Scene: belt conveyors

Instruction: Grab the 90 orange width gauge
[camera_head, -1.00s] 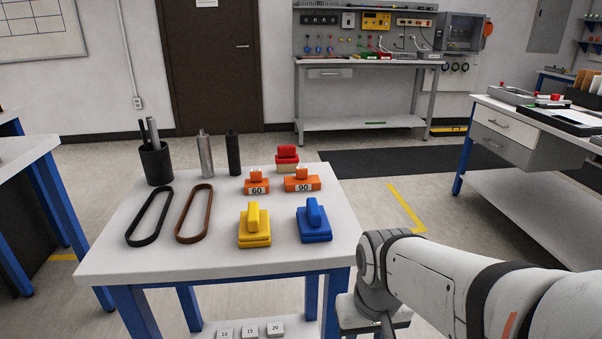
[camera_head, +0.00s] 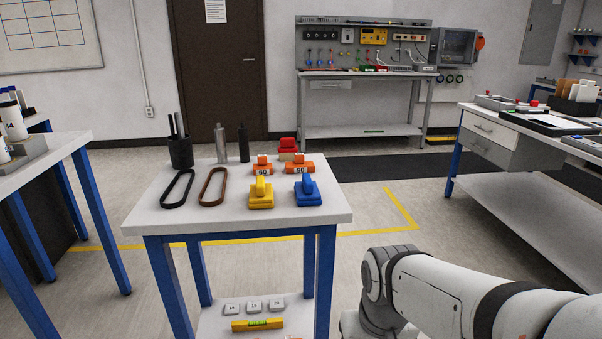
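The orange width gauge labelled 90 (camera_head: 300,166) sits on the white table (camera_head: 178,222), toward its back right. It has a small orange knob on top. The orange gauge labelled 60 (camera_head: 262,167) sits just left of it. My arm shows at the lower right, in front of and to the right of the table, apart from the gauges. The fingertips of my gripper are out of the frame, below its bottom edge or hidden by the arm.
Near the gauges are a yellow block (camera_head: 261,197), a blue block (camera_head: 307,194) and a red piece (camera_head: 287,146). The lower shelf holds a yellow level (camera_head: 258,324). Floor is clear behind.

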